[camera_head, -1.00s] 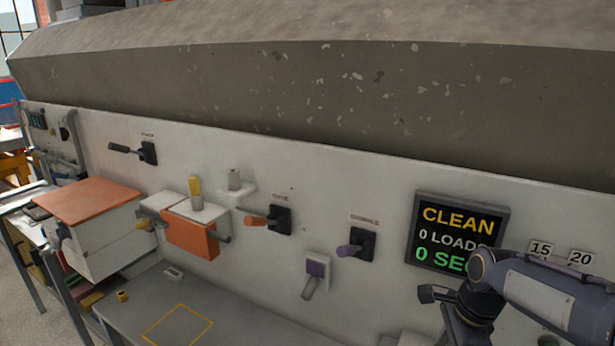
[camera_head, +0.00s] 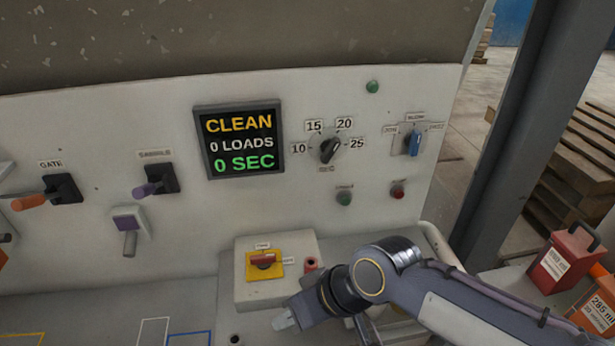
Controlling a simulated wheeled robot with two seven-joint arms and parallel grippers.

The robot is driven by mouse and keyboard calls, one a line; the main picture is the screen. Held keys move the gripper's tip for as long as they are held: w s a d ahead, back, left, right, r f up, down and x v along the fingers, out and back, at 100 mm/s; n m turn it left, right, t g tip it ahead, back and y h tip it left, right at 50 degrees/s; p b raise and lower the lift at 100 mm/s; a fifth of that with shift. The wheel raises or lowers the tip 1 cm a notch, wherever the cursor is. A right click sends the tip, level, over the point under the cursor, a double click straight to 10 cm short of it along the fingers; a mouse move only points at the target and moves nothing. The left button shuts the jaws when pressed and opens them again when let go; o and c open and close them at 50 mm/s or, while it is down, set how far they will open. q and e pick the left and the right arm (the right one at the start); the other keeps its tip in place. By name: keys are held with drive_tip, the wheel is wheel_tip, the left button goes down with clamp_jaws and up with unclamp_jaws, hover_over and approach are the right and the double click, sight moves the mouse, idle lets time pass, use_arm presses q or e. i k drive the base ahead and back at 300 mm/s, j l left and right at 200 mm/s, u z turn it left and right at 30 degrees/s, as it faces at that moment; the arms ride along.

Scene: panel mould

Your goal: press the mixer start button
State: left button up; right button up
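A round green button (camera_head: 344,198) sits on the pale panel below the dial, with a small label above it that is too small to read. A round red button (camera_head: 398,189) sits to its right, also labelled. My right gripper (camera_head: 285,319) is low in the picture, in front of the white box and below and left of the green button, apart from it. Its light tip points left and down; whether its fingers are open is not clear. My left gripper is not in view.
A display (camera_head: 240,141) reads CLEAN, 0 LOADS, 0 SEC. A time dial (camera_head: 330,150), a blue selector (camera_head: 415,142) and a green lamp (camera_head: 372,87) are on the panel. A white box (camera_head: 243,290) carries a red switch (camera_head: 263,260). A red container (camera_head: 565,258) stands at right.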

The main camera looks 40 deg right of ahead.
sight(345, 201)
drive_tip(key=z, duration=1.7)
